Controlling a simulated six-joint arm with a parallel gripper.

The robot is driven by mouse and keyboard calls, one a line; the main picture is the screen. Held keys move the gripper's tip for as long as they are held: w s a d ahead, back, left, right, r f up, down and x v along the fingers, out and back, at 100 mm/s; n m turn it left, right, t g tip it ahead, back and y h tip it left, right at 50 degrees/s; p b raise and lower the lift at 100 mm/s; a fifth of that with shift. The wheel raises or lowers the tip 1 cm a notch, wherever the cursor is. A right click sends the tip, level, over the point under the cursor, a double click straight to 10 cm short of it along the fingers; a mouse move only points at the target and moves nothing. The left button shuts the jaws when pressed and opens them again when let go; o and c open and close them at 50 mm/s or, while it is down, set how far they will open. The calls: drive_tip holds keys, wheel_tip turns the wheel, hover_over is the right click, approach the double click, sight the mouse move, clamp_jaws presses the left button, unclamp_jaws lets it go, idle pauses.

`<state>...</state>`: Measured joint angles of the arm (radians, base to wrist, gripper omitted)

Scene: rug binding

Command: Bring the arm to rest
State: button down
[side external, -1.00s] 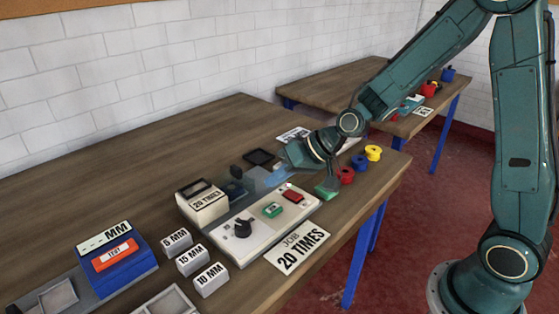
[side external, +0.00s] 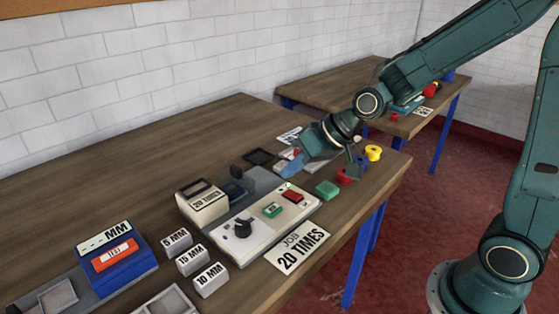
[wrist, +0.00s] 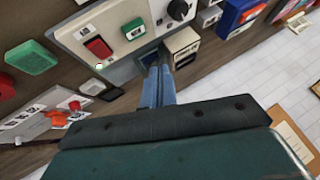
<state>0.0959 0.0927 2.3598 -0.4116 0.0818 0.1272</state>
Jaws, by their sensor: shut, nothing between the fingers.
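My gripper (side external: 288,170) hangs above the far right part of the table, behind the control panel. Its blue fingers are together and empty; they also show in the wrist view (wrist: 160,72). The white control panel (side external: 262,235) lies below and to the left in the side view, with a black knob (side external: 242,229), a green button (side external: 272,210) and a red button (side external: 293,196). The gripper appears clear of the panel. The arm reaches in from the upper right.
A green block (side external: 328,189), a red spool (side external: 345,176) and a yellow spool (side external: 373,153) stand near the table's right edge. The table's back left is bare.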

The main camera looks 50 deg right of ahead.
drive_tip(key=s+d+r+h, duration=0.2)
drive_tip(key=s+d+r, duration=0.1)
drive_tip(key=s, duration=0.7)
drive_tip(key=s+d+r+g+h, duration=0.1)
drive_tip(key=s+d+r+h, duration=0.1)
drive_tip(key=s+r, duration=0.4)
drive_tip(key=s+d, duration=0.1)
drive_tip(key=s, duration=0.4)
drive_tip(key=shift+s+d+n, duration=0.25)
drive_tip(key=shift+d+n, duration=0.05)
drive_tip(key=shift+d, duration=0.05)
